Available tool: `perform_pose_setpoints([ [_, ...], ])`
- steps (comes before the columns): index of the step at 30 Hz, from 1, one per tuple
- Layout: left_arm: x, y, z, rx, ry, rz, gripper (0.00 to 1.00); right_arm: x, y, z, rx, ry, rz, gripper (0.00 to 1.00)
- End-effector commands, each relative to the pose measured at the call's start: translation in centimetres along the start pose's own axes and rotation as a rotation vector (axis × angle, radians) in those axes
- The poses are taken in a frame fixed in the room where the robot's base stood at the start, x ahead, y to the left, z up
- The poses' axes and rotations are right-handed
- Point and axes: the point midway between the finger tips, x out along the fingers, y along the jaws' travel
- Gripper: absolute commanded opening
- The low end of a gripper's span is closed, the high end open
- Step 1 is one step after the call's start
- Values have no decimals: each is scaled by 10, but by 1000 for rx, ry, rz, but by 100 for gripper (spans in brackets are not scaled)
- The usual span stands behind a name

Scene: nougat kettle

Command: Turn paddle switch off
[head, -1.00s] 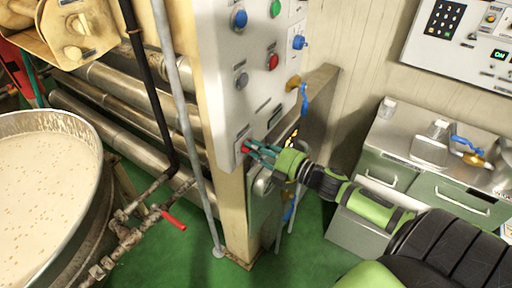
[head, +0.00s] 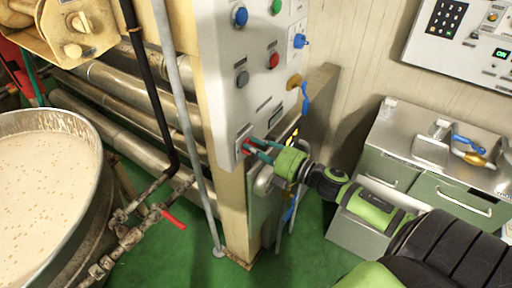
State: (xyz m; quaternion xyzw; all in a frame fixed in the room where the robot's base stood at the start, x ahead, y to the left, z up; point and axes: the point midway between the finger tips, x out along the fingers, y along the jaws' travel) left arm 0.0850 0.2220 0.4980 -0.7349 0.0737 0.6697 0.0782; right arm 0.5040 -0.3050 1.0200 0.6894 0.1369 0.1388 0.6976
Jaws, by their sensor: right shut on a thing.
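A white control panel (head: 226,85) stands upright on a beige post in the middle of the head view. Low on its face is a switch with a red part (head: 248,146), which I take to be the paddle switch. My right gripper (head: 257,148) reaches in from the right and its teal fingers are at the red part, shut on it. The fingers partly hide the switch, so its exact position is hard to tell. My left gripper is not in view.
A large kettle (head: 97,140) of pale nougat stands at the left, beside pipes and a red-handled valve (head: 174,220). Blue, green and red buttons sit higher on the panel.

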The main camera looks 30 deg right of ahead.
Motion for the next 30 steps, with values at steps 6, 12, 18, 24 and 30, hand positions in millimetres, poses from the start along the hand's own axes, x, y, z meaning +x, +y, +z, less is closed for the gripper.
perform_pose_setpoints([
  [6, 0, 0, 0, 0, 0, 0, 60, 0, 0, 0, -6, 1, 0, 0],
  [12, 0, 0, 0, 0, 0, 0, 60, 0, 0, 0, -6, 1, 0, 45],
  [18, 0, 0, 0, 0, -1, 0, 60, 0, 0, 0, -4, 0, 0, 45],
  [24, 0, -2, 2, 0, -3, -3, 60, -3, 0, 0, -3, 0, -1, 45],
  [30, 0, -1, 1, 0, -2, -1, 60, -27, -2, 0, -1, -1, -4, 45],
])
